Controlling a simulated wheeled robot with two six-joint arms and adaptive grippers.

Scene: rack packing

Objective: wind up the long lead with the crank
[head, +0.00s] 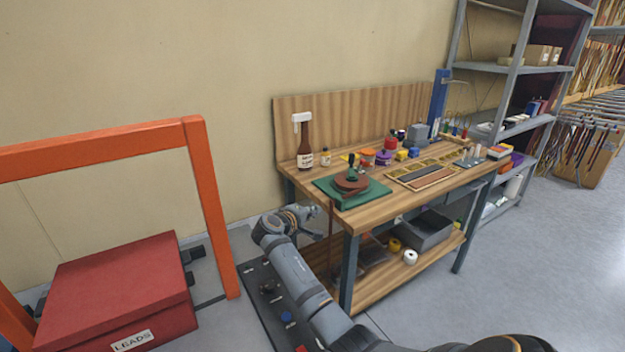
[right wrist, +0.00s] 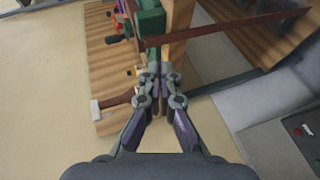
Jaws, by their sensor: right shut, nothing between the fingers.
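A brown reel (head: 351,183) with an upright dark crank handle (head: 352,166) sits on a green base (head: 340,198) at the bench's near left corner. The long brown lead (head: 331,222) hangs down from it past the bench edge. In the right wrist view the lead (right wrist: 235,27) crosses the top, beyond my fingertips, and part of the green base (right wrist: 150,20) shows. My right gripper (head: 314,212) is shut and empty, left of the hanging lead and just off the bench edge. It also shows in the wrist view (right wrist: 160,72). My left gripper is not in view.
The wooden workbench (head: 390,205) holds a brown bottle (head: 305,145), small coloured jars and a framed tray (head: 435,178). A grey bin (head: 422,230) stands on its lower shelf. A red leads box (head: 115,290) and orange frame (head: 208,205) stand left.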

